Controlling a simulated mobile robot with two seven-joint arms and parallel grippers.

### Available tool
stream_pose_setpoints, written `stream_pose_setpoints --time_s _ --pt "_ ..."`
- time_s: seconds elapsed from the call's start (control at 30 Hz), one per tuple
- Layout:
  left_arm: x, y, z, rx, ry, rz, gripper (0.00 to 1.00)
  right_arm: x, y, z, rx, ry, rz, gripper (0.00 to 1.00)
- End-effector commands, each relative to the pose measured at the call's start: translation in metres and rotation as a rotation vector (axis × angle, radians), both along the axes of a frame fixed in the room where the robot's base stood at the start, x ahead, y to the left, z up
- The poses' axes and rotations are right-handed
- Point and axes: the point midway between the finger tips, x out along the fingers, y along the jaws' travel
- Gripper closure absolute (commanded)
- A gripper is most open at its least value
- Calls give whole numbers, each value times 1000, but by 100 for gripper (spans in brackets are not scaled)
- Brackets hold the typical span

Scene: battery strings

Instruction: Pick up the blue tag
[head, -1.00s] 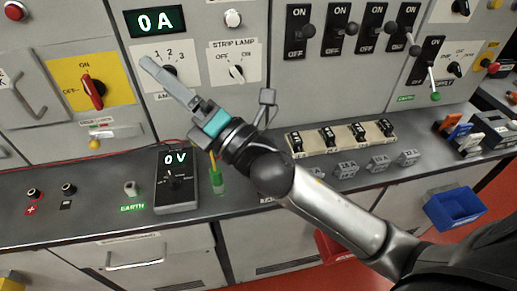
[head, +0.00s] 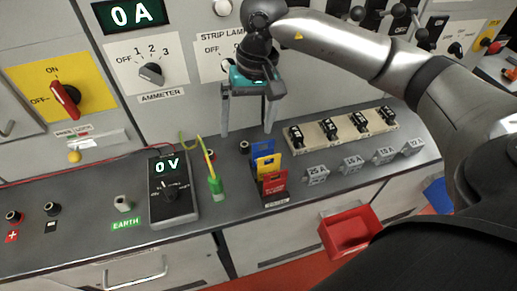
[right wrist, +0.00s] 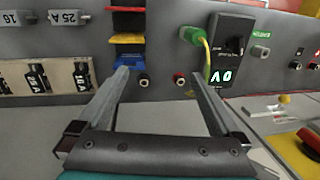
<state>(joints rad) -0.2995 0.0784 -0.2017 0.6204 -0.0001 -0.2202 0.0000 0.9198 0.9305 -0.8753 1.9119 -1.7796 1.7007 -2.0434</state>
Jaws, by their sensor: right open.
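The blue tag (head: 263,147) stands upright at the back of a small rack on the bench, behind a yellow tag (head: 268,163) and a red tag (head: 276,182). My right gripper (head: 246,133) is open and empty, fingers pointing down, above and behind the rack. Its right finger in the head view comes down close to the blue tag. In the right wrist view the blue tag (right wrist: 130,61) is just beyond the left fingertip of the gripper (right wrist: 154,74), not between the fingers; I cannot tell whether they touch. My left gripper is not in view.
A meter (head: 173,192) and a green-handled lead (head: 215,184) stand left of the rack. Breaker switches on a cream strip (head: 343,134) and grey fuse blocks (head: 317,174) are to the right. A red bin (head: 350,232) hangs at the bench front. The panel is close behind.

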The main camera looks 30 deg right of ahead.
Motion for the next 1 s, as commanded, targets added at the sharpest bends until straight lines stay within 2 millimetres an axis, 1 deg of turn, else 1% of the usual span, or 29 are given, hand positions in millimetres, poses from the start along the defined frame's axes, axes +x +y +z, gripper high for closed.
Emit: stream_pose_setpoints --time_s 0.03,0.1,0.2,0.27,0.5,0.6,0.7,0.87,0.93,1.0 --pt "0 0 0 0 1 0 51 2 -16 4 -60 -2 11 0" --pt "0 0 0 0 1 0 51 2 -32 6 -117 1 24 0" --pt "-1 0 0 0 1 1 51 1 -42 3 -156 10 33 0" --pt "-1 0 0 0 1 1 51 1 -44 -4 -163 13 35 0" --pt "-1 1 -1 1 2 2 51 0 -43 -55 -161 14 34 0" --pt "-1 1 -1 1 2 2 51 0 -42 -73 -159 13 35 0" --pt "-1 1 -1 1 3 2 51 1 -42 -85 -158 10 34 0" --pt "-1 1 -1 1 3 2 51 1 -42 -94 -158 10 34 0" --pt "-1 1 0 1 3 2 51 1 -42 -101 -158 10 34 0" --pt "-1 1 2 1 3 2 51 0 -42 -112 -157 14 35 0"
